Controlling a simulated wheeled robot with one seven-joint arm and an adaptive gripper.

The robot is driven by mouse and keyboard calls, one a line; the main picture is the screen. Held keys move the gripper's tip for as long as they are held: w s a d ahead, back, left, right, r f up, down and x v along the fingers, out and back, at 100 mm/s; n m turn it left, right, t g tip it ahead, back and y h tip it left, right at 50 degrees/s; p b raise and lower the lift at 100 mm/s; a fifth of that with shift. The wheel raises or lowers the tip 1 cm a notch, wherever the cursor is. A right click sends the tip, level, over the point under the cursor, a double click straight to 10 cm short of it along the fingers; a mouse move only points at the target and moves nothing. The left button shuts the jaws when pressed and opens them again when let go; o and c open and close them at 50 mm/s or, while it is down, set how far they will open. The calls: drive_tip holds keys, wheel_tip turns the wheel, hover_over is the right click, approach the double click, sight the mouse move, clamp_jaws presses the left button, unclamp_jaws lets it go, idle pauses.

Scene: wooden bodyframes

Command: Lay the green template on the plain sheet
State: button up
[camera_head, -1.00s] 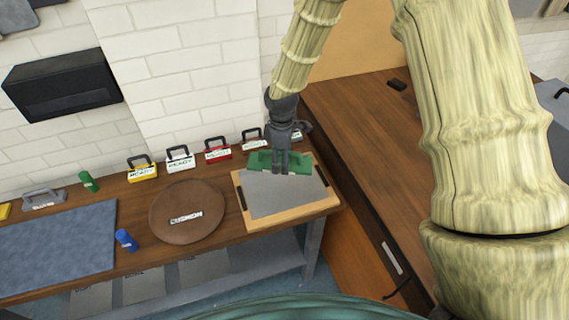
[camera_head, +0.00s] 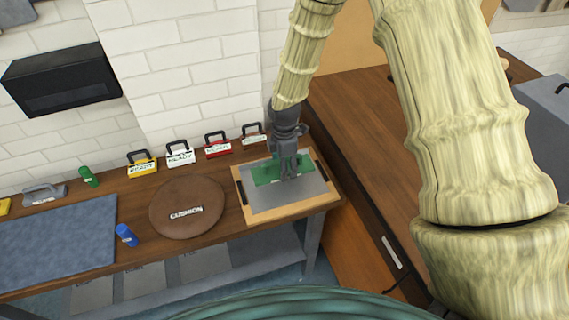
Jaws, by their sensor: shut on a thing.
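The green template (camera_head: 265,173) is a flat green piece in my gripper (camera_head: 289,176), which is shut on it. It is over the far part of the plain grey sheet (camera_head: 283,199). I cannot tell whether it touches the sheet or is just above it. The sheet lies on a wooden board (camera_head: 254,217) with dark strips at its left and right sides, at the right end of the bench. My gripper points down and hides the middle of the template.
A round brown cushion (camera_head: 187,205) lies left of the board. Several handled blocks, including a yellow one (camera_head: 142,168) and a red one (camera_head: 218,149), line the wall. A blue cylinder (camera_head: 126,236) and a blue-grey mat (camera_head: 55,248) are farther left.

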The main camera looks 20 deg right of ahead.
drive_tip(key=shift+f+b, duration=0.9)
drive_tip(key=shift+f, duration=0.45)
drive_tip(key=shift+f+b, duration=0.3)
drive_tip(key=shift+f, duration=0.7)
drive_tip(key=shift+f+p, duration=0.2)
drive_tip(key=shift+p, duration=0.25)
idle(0.4)
drive_tip(key=o, duration=1.6)
drive_tip(key=shift+o, duration=1.4)
drive_tip(key=shift+r, duration=0.1)
